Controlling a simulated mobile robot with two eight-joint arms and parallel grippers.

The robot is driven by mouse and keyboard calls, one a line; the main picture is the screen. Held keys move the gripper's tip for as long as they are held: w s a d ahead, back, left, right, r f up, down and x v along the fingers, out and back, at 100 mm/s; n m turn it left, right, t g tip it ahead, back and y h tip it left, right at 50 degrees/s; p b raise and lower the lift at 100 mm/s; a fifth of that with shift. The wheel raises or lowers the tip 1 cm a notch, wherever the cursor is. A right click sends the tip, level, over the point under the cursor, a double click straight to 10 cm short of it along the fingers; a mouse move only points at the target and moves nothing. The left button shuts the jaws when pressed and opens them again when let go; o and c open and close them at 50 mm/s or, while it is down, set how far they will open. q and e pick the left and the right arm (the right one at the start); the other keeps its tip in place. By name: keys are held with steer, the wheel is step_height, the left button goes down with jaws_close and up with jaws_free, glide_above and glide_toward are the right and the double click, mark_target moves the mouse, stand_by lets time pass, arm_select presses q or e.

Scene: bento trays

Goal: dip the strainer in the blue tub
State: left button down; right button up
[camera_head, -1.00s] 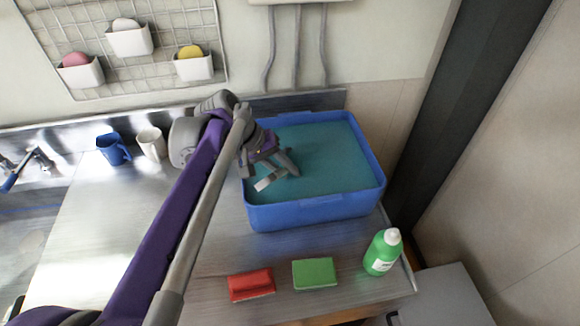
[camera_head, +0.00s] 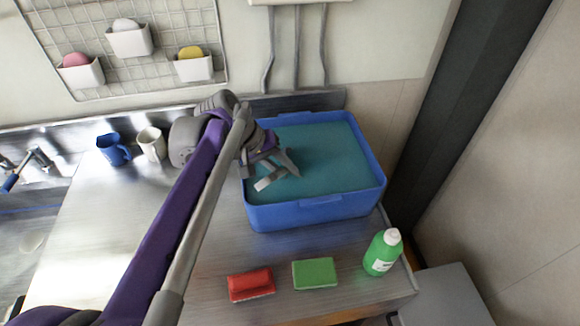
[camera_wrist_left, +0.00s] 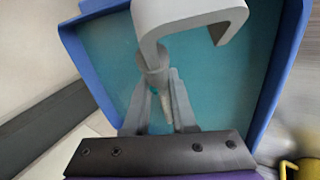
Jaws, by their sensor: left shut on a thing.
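The blue tub (camera_head: 315,210) stands on the metal counter, holding teal water (camera_head: 325,160). My left gripper (camera_head: 285,164) is over the tub's left part, pointing inward. It is shut on the strainer's thin grey handle (camera_wrist_left: 157,75), seen in the left wrist view between the fingers (camera_wrist_left: 163,105). The handle's light grey hooked end (camera_wrist_left: 190,15) fills the top of that view and also shows in the head view (camera_head: 267,182). The strainer's bowl cannot be made out. The tub also shows in the left wrist view (camera_wrist_left: 82,65). My right gripper is out of view.
A red sponge (camera_head: 251,286), a green sponge (camera_head: 314,273) and a green bottle (camera_head: 382,252) are in front of the tub. A blue mug (camera_head: 113,150) and a white mug (camera_head: 151,144) stand left, near the sink (camera_head: 35,215). A dark column (camera_head: 470,100) rises at right.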

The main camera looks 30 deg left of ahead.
arm_select(q)
steer(key=shift+r+p, duration=3.15)
steer(key=shift+r, duration=1.25)
step_height(320, 180, up, 8)
steer(key=p, duration=0.4)
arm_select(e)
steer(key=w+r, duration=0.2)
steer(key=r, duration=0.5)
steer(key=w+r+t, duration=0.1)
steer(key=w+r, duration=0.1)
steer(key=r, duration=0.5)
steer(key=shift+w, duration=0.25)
